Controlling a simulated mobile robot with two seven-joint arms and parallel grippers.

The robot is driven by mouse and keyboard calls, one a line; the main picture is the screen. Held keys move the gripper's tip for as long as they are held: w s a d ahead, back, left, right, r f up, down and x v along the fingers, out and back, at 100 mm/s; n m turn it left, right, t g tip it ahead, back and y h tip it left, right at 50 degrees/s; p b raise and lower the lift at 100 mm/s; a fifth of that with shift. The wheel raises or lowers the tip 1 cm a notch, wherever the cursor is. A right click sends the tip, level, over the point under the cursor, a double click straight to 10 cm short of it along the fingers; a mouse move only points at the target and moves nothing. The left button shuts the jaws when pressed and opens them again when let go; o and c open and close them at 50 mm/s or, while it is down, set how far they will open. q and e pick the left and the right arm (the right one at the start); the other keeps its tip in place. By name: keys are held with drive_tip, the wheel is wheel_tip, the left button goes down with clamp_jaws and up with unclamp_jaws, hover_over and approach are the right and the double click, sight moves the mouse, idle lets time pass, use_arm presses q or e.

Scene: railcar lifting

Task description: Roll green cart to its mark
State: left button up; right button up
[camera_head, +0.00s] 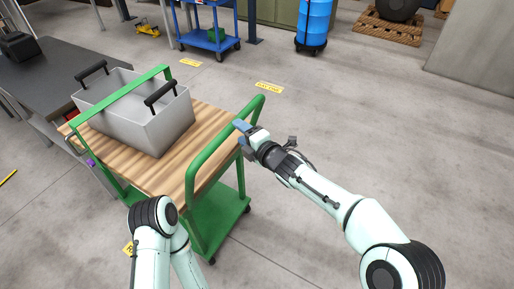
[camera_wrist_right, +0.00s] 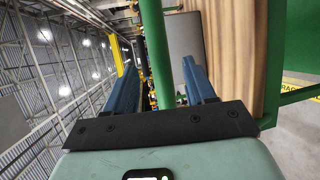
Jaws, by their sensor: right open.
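The green cart (camera_head: 218,217) has a wooden top and a raised green push handle (camera_head: 212,148) on its right side. A grey bin (camera_head: 150,122) with black handles sits on the top, with a green bar across it. My right gripper (camera_head: 241,127) is open at the handle. In the right wrist view the handle bar (camera_wrist_right: 157,50) shows between the two blue fingers (camera_wrist_right: 160,85), and I see no closed grip. My left arm shows at the bottom, but its gripper is out of view. Yellow floor labels (camera_head: 268,87) lie beyond the cart; their text is too small to read surely.
A dark workbench (camera_head: 50,75) stands left of the cart. A blue trolley (camera_head: 208,40), a blue drum (camera_head: 313,25) and a wooden pallet (camera_head: 388,27) stand at the back. A grey wall (camera_head: 475,45) is at the far right. The floor right of the cart is clear.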

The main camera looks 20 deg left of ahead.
drive_tip(key=b+v, duration=0.1)
drive_tip(key=v, duration=0.6)
drive_tip(key=shift+s+d, duration=0.2)
